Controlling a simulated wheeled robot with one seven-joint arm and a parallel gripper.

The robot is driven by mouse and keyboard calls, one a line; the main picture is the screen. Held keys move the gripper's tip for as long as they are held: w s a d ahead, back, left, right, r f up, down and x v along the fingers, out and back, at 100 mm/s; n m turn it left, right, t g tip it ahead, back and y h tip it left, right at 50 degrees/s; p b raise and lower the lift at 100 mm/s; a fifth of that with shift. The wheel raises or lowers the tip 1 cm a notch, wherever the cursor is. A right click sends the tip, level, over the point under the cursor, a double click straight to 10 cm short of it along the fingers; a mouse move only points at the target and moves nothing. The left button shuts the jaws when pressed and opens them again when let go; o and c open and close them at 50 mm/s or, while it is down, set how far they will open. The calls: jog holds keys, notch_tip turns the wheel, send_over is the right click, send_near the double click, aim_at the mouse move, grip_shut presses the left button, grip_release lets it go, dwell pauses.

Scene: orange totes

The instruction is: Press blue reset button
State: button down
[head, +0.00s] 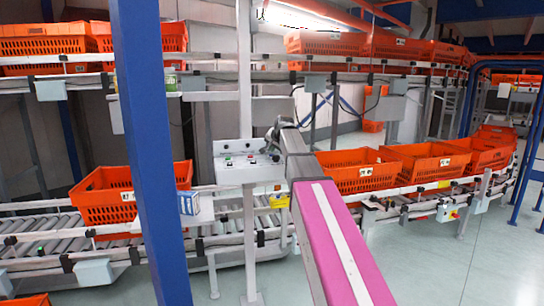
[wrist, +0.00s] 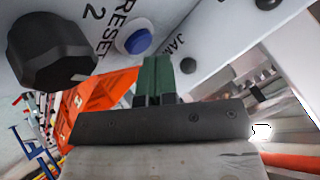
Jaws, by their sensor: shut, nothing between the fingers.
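The blue button (wrist: 138,41) shows in the wrist view, round, in a pale collar on a light grey panel, beside the printed word RESET and a 2. My gripper (wrist: 157,60) has its green fingers shut together and empty. The fingertips are just below and right of the button in the picture; I cannot tell whether they touch the panel. In the head view the control box (head: 236,174) is on a grey post, and my gripper is at its right side, where it is too small to make out. The blue button cannot be picked out there.
A black knob (wrist: 50,50) sticks out left of the button. The word JAM is printed to its right. Orange totes (head: 360,175) stand on the conveyor at the right, and another tote (head: 105,200) at the left. A blue column (head: 150,150) stands left of the box.

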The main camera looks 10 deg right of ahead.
jog(key=shift+r, duration=0.35)
jog(key=shift+r, duration=2.55)
